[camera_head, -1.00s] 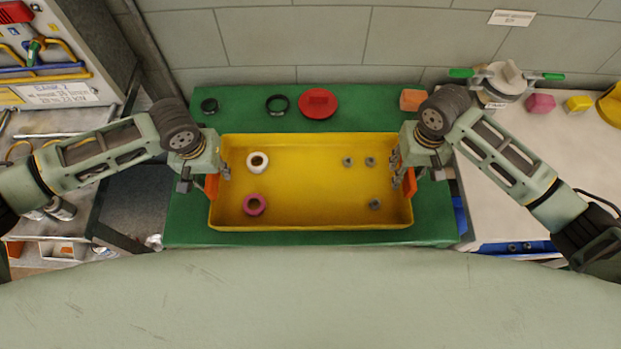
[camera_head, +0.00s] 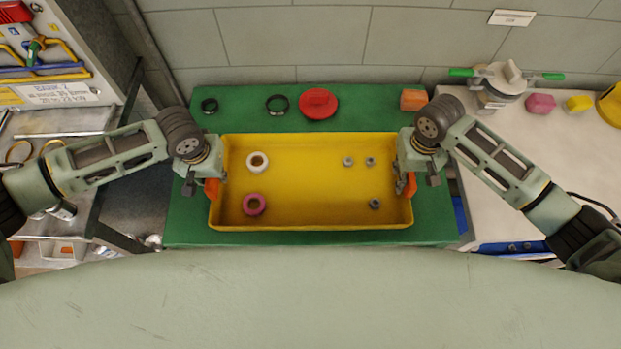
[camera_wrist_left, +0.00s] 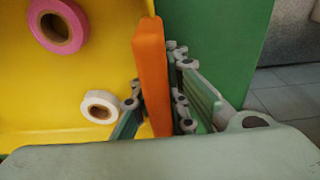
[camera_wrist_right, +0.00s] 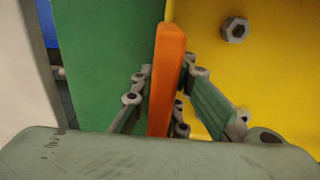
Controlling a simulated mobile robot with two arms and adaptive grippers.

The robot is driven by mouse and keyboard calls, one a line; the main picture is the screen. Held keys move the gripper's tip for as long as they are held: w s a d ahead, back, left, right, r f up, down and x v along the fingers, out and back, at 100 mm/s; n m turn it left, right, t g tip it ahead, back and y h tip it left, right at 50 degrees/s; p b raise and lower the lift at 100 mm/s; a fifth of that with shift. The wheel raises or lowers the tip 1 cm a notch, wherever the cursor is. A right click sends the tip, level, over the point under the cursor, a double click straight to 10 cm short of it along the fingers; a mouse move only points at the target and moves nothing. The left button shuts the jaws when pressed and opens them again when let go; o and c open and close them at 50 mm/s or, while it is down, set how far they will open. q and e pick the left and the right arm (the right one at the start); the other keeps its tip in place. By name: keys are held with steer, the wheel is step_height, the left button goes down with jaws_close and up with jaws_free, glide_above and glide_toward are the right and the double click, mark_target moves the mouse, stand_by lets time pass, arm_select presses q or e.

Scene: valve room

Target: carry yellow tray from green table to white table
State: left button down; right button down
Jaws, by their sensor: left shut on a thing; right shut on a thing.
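The yellow tray (camera_head: 310,190) sits on the green table (camera_head: 240,122). It holds a white ring (camera_head: 257,162), a pink ring (camera_head: 254,205) and several grey nuts (camera_head: 375,203). My left gripper (camera_head: 214,186) is shut on the orange handle at the tray's left end; the left wrist view shows the handle (camera_wrist_left: 150,75) between the fingers. My right gripper (camera_head: 405,185) is shut on the orange handle at the right end, which shows between its fingers in the right wrist view (camera_wrist_right: 165,80). The white table (camera_head: 500,200) is to the right, partly hidden by my right arm.
On the green table's back edge are black rings (camera_head: 277,105), a red round lid (camera_head: 318,103) and an orange block (camera_head: 413,99). A shelf unit (camera_head: 60,60) stands left.

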arm_select(q)
steer(key=shift+r, duration=0.15)
arm_select(e)
steer(key=shift+r, duration=0.15)
stand_by(0.5)
